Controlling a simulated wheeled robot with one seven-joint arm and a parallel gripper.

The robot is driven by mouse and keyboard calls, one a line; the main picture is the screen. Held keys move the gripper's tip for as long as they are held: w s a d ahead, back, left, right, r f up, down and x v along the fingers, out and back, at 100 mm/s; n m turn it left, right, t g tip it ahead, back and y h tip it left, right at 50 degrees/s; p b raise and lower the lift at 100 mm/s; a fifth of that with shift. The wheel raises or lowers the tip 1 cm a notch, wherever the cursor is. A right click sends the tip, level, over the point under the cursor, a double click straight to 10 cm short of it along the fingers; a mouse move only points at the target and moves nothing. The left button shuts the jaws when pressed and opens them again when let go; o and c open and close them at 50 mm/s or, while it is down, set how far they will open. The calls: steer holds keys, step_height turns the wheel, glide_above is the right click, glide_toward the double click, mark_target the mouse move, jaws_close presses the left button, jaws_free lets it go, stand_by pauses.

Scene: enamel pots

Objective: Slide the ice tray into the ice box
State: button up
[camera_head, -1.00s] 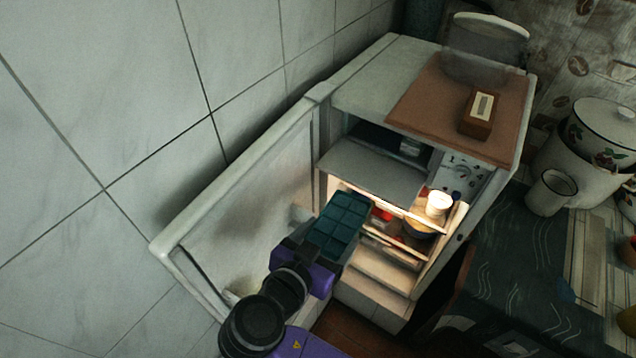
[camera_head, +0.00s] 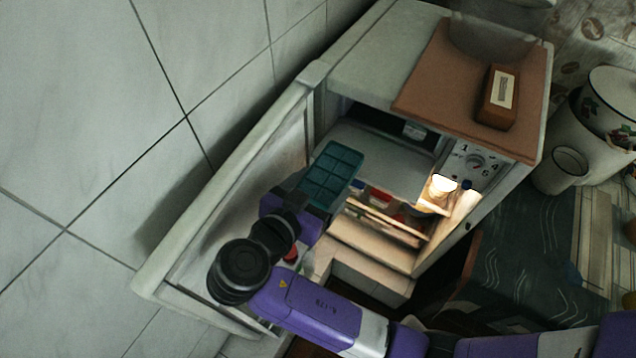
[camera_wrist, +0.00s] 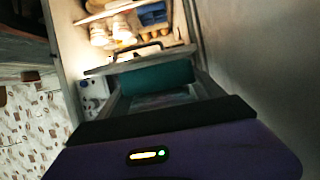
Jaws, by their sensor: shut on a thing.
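The teal ice tray (camera_head: 332,172), with its square cells, is outside the fridge, in front of the ice box. My gripper (camera_head: 303,203) is shut on its near end; the fingers are mostly hidden. The tray also shows in the wrist view (camera_wrist: 155,77), between the fingers (camera_wrist: 162,98). The ice box is the dark top compartment (camera_head: 375,117) of the fridge. Its grey flap (camera_head: 385,158) is lowered below the opening. In the head view the tray overlaps the flap's left part; I cannot tell whether they touch.
The fridge door (camera_head: 230,190) stands open at the left, close to the tray and my arm. Lit shelves (camera_head: 385,222) with food lie below the flap. A control dial (camera_head: 474,161) is right of the opening. A brown box (camera_head: 498,97) stands on the fridge top (camera_head: 440,80).

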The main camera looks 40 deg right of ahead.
mark_target(342, 162)
steer(key=shift+d+r+b+x, duration=0.15)
steer(key=shift+r+x, duration=0.1)
steer(key=shift+x, duration=0.95)
steer(key=shift+d+r+b+x, duration=0.1)
steer(key=shift+r+x, duration=0.1)
steer(key=shift+x, duration=1.05)
steer(key=shift+r+b+x, duration=0.15)
steer(key=shift+r+x, duration=0.1)
steer(key=shift+x, duration=0.95)
steer(key=shift+w+d+f, duration=0.1)
steer(key=shift+w+d, duration=0.55)
steer(key=shift+d, duration=1.1)
steer(key=shift+w+d, duration=0.65)
steer(key=shift+d, duration=1.05)
steer(key=shift+w+d+f, duration=0.1)
steer(key=shift+w+d, duration=0.55)
steer(key=shift+d, duration=1.1)
steer(key=shift+r+b+x, duration=0.2)
steer(key=shift+b+x, duration=0.5)
steer(key=shift+x, duration=0.8)
steer(key=shift+d, duration=0.15)
steer(key=o, duration=1.6)
steer(key=shift+o, duration=0.2)
steer(key=shift+b+v, duration=0.65)
steer(key=shift+v, duration=3.3)
